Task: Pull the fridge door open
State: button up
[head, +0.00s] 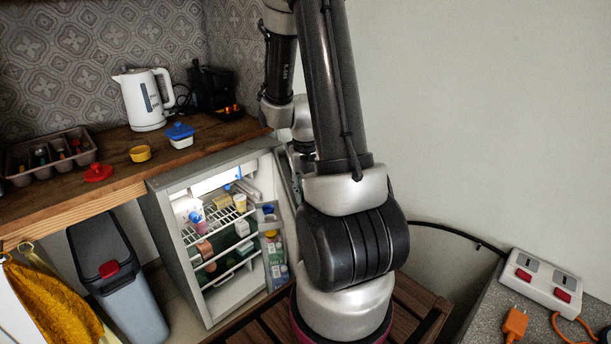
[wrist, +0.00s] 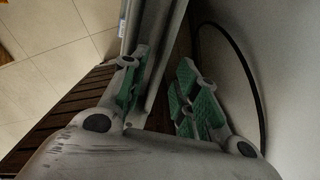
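The small grey fridge (head: 178,240) stands under the wooden counter with its lit interior showing. Its door (head: 273,238) stands open to the right, with cartons on its inner shelves. My arm hides the door's outer side and my gripper in the head view. In the wrist view my gripper (wrist: 161,66) is open, with green-padded fingers apart. A pale upright panel edge (wrist: 167,45), apparently the door, lies beside the left finger. I cannot tell whether they touch. Nothing is visibly gripped.
The counter (head: 118,150) holds a white kettle (head: 146,100), a dark coffee machine (head: 213,92), a tray and small containers. A grey bin (head: 130,300) stands left of the fridge. A wall is close on the right. A power strip (head: 543,283) lies at lower right.

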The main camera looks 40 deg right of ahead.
notch_tip(320, 180, up, 9)
dwell(0.3)
